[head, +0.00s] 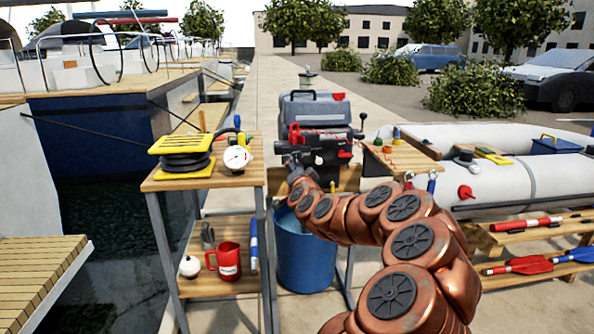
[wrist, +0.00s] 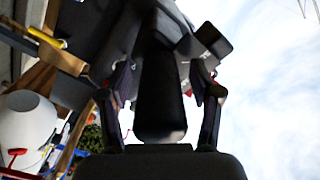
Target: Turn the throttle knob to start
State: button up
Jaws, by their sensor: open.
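The outboard motor (head: 312,110) has a grey cowl and a black lower front with red parts. It stands at the middle of the head view, above a blue bucket. In the wrist view a dark cylindrical grip, which looks like the throttle knob (wrist: 160,95), points toward the camera with a paler end. My gripper (wrist: 161,80) is open, with one finger on each side of the knob. Gaps show on both sides, and contact at the tips cannot be told. In the head view my gripper (head: 299,168) is small and dark in front of the motor, and the knob is hard to make out.
The blue bucket (head: 304,250) is under the motor. A grey inflatable boat (head: 510,180) lies at right. Dark water (head: 100,190) is at far left.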

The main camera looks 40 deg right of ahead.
jog(key=shift+s, duration=0.1)
jog(key=shift+s+a, duration=0.3)
jog(key=shift+s, duration=0.2)
jog(key=v, duration=1)
jog(key=shift+s+a, duration=0.2)
jog(key=shift+a, duration=0.1)
